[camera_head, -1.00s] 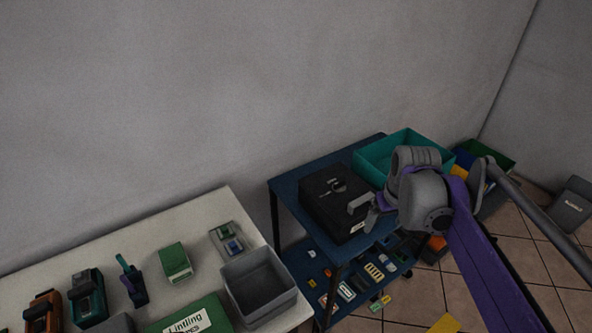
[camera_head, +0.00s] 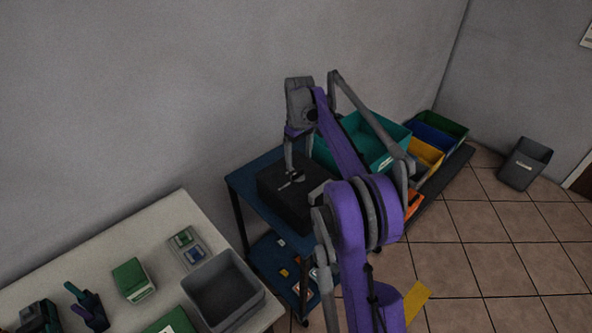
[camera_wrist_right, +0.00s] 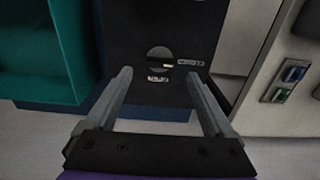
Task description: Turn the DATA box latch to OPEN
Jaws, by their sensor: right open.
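The black DATA box (camera_head: 283,202) sits on the blue cart, partly covered by my right arm. Its latch (camera_head: 291,180) is on the top face, with pale marks around it. In the right wrist view the latch (camera_wrist_right: 159,57) is a round dial with a bar across it; small labels lie below and to its right, too small to read surely. My right gripper (camera_head: 300,160) is over the box, pointing down. In the wrist view its fingers (camera_wrist_right: 159,76) are apart and empty, one on each side below the dial. Contact cannot be told. My left gripper is not in view.
A white table (camera_head: 165,222) with a grey bin (camera_head: 222,290) and several small items is at the left. Coloured bins (camera_head: 432,140) stand behind at the right.

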